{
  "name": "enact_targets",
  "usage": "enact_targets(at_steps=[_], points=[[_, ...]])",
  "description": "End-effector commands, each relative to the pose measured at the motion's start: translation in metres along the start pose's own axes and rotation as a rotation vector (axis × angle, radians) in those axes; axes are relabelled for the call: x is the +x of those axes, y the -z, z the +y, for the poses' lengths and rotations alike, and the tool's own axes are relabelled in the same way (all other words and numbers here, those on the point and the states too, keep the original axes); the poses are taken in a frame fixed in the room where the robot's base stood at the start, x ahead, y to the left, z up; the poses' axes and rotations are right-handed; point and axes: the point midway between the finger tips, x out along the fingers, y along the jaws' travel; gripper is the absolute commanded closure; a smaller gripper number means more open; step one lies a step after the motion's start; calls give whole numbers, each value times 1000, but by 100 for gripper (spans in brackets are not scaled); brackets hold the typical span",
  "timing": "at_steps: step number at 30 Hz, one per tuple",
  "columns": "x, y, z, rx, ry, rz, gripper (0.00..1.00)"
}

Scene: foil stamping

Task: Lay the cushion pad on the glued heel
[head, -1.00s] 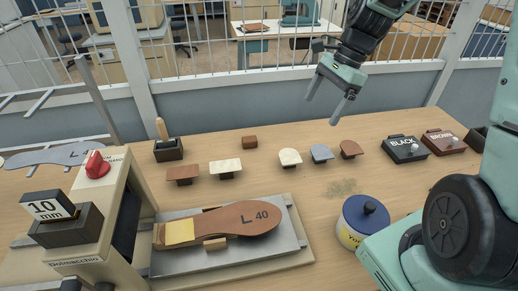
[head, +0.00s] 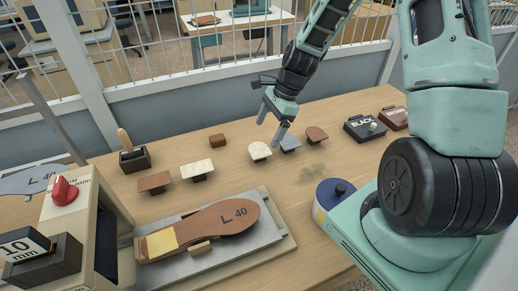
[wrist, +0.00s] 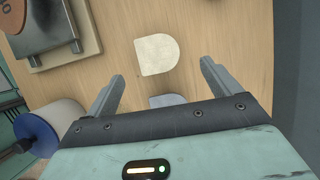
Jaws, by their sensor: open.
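The brown insole (head: 205,226) marked L 40 lies on a metal plate, with a yellow patch (head: 162,243) on its heel end, at left. It shows only in part in the wrist view (wrist: 14,12). Three round-ended pads stand raised on small holders: cream (head: 259,151), grey-blue (head: 291,144) and brown (head: 317,134). My gripper (head: 270,131) is open and empty above the cream and grey-blue pads. In the wrist view, the cream pad (wrist: 156,54) lies just beyond the fingertips, and the grey-blue pad (wrist: 166,100) shows between the fingers, partly hidden by the gripper body.
Brown (head: 154,182) and cream (head: 197,171) rectangular pads stand left of the round-ended ones. A brown block (head: 217,140), a brush holder (head: 134,160), a blue-lidded pot (head: 333,193) and black (head: 364,128) and brown boxes stand around. The stamping machine (head: 75,215) is at left.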

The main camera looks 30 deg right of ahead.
Motion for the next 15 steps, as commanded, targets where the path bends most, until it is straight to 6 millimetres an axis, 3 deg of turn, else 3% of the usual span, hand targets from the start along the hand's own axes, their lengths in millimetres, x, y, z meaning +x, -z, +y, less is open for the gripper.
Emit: enact_targets(at_steps=[15], points=[[49,-2,3,-1,-1,-1,11]])
